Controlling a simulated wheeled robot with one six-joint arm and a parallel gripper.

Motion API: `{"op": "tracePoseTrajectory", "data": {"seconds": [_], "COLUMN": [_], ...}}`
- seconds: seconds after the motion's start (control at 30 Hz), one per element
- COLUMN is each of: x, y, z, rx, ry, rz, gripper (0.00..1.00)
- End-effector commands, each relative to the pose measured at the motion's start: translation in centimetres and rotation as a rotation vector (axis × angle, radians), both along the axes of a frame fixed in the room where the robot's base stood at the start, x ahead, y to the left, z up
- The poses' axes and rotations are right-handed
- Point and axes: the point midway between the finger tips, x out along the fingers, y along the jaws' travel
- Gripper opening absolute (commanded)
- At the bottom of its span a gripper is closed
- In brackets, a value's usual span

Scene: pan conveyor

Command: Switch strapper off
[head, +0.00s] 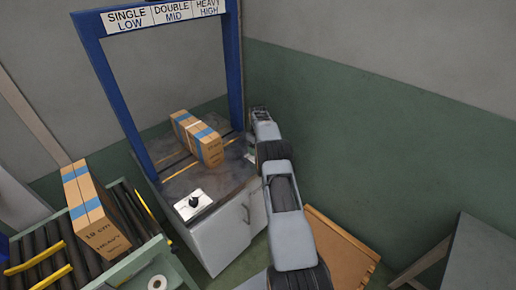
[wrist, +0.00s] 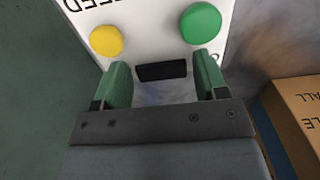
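The strapper (head: 222,226) is a grey cabinet with a dark top and a blue arch (head: 108,82). My gripper (head: 258,114) is at the far right of its top, beside the arch's right post. In the wrist view my gripper (wrist: 163,78) is open, with two green fingers apart. It faces a white panel (wrist: 152,25) with a yellow button (wrist: 106,41), a green button (wrist: 200,23) and a black switch-like block (wrist: 162,71). The black block shows between the fingertips. I cannot tell whether anything touches it, or its on/off state.
A strapped carton (head: 198,138) lies under the arch, and a carton shows right of my gripper in the wrist view (wrist: 298,110). A white plate with a black knob (head: 194,204) is at the top's front. Another carton (head: 95,212) sits on the roller conveyor (head: 45,250). A green wall stands right.

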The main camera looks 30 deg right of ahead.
Motion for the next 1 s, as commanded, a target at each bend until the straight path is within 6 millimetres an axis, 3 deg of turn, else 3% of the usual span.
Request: {"op": "tracePoseTrajectory", "data": {"seconds": [0.37,1.0], "x": [0.0,0.1], "y": [0.0,-0.3], "z": [0.02,0.0], "rx": [0.0,0.105], "ry": [0.0,0.022], "rz": [0.0,-0.001], "gripper": [0.32,0.32]}}
